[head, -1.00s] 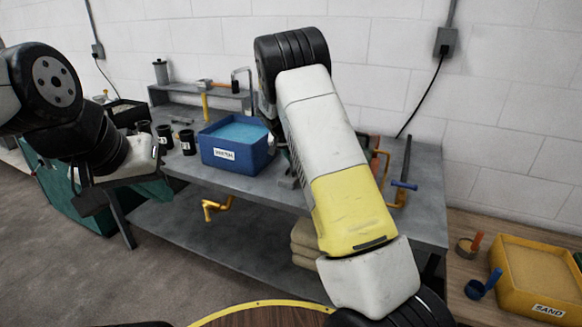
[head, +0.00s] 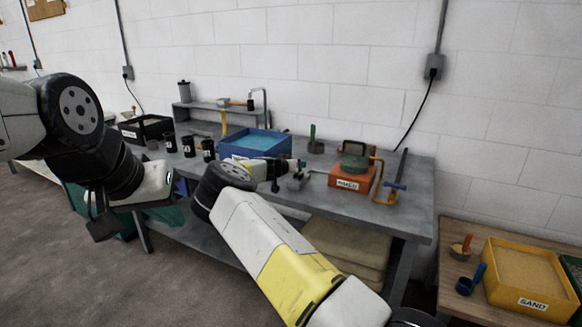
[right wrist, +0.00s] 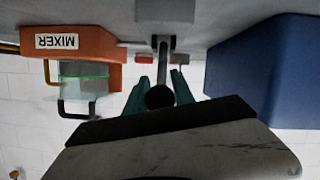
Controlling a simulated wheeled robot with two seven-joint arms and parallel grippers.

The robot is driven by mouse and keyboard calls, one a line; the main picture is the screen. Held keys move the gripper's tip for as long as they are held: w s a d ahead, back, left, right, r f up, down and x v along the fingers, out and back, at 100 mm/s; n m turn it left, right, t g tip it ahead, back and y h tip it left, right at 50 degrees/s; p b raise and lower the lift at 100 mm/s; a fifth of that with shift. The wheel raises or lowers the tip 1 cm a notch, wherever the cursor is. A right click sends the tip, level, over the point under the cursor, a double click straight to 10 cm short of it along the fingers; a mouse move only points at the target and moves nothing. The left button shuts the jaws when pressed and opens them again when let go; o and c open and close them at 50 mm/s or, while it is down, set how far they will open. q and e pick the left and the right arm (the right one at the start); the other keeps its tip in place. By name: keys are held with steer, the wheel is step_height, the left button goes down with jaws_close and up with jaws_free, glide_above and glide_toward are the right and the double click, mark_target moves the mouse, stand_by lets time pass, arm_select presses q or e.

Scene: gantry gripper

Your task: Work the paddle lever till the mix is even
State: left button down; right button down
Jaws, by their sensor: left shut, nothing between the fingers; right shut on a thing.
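The orange mixer (head: 350,181) stands on the grey bench, right of centre in the head view, with a green-looking vessel (head: 355,163) on top. It shows upside down in the right wrist view (right wrist: 85,42), with a clear vessel (right wrist: 85,78) with a green line. My right gripper (right wrist: 161,90) is shut on a dark round knob (right wrist: 159,97) of the paddle lever, whose grey rod (right wrist: 163,55) runs to a grey block (right wrist: 165,14). The state of the mix cannot be made out. My left gripper (head: 99,218) is shut and empty, low at the left, off the bench.
A blue bin (head: 255,143) stands left of the mixer, close to my right gripper. Several black cups (head: 187,147) stand further left. A yellow sand tray (head: 525,275) is at the right.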

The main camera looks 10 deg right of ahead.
steer(key=shift+f, duration=0.15)
stand_by(0.3)
steer(key=c, duration=1.1)
jaws_free()
steer(key=shift+o, duration=0.2)
